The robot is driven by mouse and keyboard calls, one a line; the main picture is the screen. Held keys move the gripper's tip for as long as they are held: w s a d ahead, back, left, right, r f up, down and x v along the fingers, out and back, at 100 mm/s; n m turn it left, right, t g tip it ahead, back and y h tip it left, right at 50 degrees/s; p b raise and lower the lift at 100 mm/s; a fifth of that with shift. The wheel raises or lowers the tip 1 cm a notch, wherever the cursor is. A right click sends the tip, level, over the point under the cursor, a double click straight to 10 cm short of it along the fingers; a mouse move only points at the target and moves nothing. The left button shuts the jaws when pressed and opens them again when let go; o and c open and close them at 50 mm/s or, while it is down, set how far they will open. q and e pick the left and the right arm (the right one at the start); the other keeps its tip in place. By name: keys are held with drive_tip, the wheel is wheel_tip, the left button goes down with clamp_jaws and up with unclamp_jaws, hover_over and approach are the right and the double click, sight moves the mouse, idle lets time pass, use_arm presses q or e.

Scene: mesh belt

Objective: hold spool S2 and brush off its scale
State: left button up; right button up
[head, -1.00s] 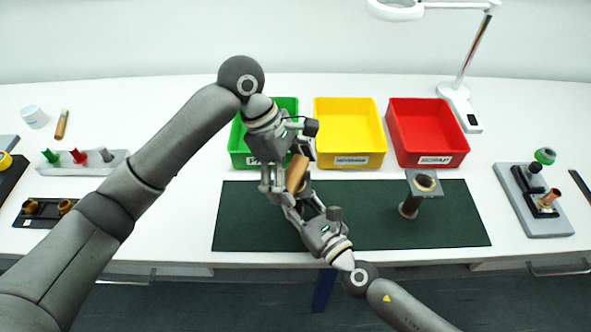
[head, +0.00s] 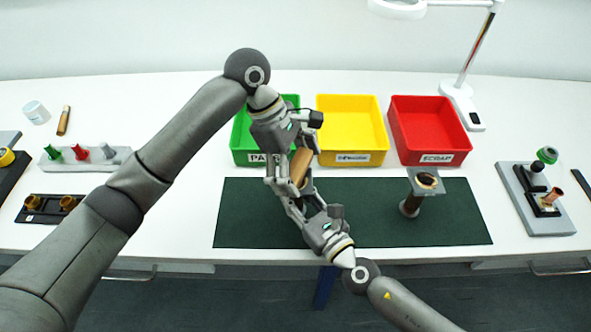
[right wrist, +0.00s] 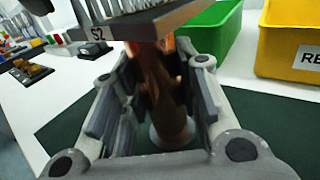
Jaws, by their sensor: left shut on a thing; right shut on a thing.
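Spool S2 (right wrist: 160,85) is a copper-coloured tube with a dark grey flange plate labelled S2. My right gripper (right wrist: 155,100) is shut around the tube, below the plate. In the head view my right gripper (head: 304,208) is over the mat and largely hides the spool. My left gripper (head: 285,186) comes down from above, close against the right one, shut on a brush with a tan wooden handle (head: 300,165). Pale bristles (right wrist: 105,8) show at the top of the right wrist view, at the flange plate. Whether they touch it, and any scale, I cannot make out.
A second flanged spool (head: 411,204) stands on the dark green mat (head: 455,225). Green (head: 240,150), yellow (head: 350,158) and red (head: 430,160) bins stand behind. A lamp (head: 463,95) is at the back right. A grey fixture (head: 530,215) is at the right, racks at the left.

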use_arm(q)
drive_tip(key=shift+w+d, duration=0.25)
drive_tip(key=shift+w, duration=0.3)
drive_tip(key=shift+r, duration=3.55)
use_arm(e)
drive_tip(key=o, duration=1.2)
